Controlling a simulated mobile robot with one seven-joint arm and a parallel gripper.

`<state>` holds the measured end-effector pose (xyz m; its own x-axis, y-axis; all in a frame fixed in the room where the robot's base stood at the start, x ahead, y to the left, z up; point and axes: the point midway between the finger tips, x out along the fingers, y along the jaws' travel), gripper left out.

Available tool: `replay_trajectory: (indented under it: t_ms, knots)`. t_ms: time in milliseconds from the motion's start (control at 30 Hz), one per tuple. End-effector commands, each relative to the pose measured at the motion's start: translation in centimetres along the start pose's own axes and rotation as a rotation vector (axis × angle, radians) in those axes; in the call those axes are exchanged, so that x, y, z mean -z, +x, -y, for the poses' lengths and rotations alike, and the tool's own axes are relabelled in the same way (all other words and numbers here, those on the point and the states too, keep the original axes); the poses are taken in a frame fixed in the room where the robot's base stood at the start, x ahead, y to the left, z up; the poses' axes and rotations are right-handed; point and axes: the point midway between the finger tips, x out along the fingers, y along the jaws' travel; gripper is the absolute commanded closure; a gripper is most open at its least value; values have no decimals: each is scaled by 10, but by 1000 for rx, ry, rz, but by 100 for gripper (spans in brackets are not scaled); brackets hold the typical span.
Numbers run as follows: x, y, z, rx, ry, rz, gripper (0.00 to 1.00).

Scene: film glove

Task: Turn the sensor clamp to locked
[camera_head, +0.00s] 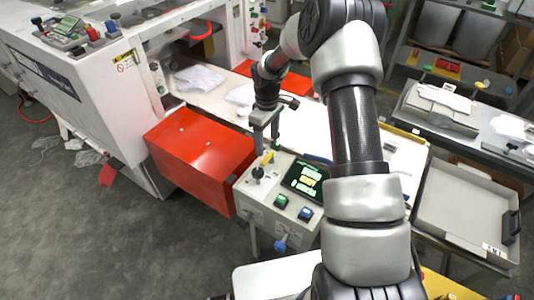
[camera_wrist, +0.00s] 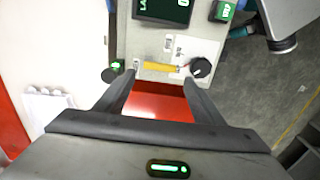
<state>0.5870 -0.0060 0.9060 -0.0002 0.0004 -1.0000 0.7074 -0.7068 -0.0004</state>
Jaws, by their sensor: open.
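A grey control box (camera_head: 279,222) stands in the middle of the head view. On its top is a small yellow lever (camera_head: 267,158), beside a black knob (camera_head: 257,173); I cannot read which of them is labelled as the sensor clamp. In the wrist view the yellow lever (camera_wrist: 165,67) lies crosswise just beyond my fingertips, and the black knob (camera_wrist: 201,67) is at its right end. My gripper (camera_head: 265,141) points down over this end of the box. In the wrist view my gripper (camera_wrist: 159,79) is open with nothing between its fingers.
A lit screen (camera_head: 304,181), a green button (camera_head: 281,201) and a blue button (camera_head: 306,213) share the box top. A red cover (camera_head: 201,151) stands close on the left. A white table with bagged gloves (camera_head: 199,79) lies behind. A grey tray (camera_head: 466,214) is at right.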

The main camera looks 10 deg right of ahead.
Motion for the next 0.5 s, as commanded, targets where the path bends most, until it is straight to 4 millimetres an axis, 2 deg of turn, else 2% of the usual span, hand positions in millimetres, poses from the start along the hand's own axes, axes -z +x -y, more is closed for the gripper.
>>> replay_trajectory:
  t_ms: [33, 200, 300, 500]
  knots:
    - [-1, 12, 1, 3, -1, 3, 38]
    - [0, 44, 1, 2, 1, 1, 38]
    - [0, 57, 0, 1, 0, 1, 38]
    - [0, 69, 0, 0, 0, 0, 38]
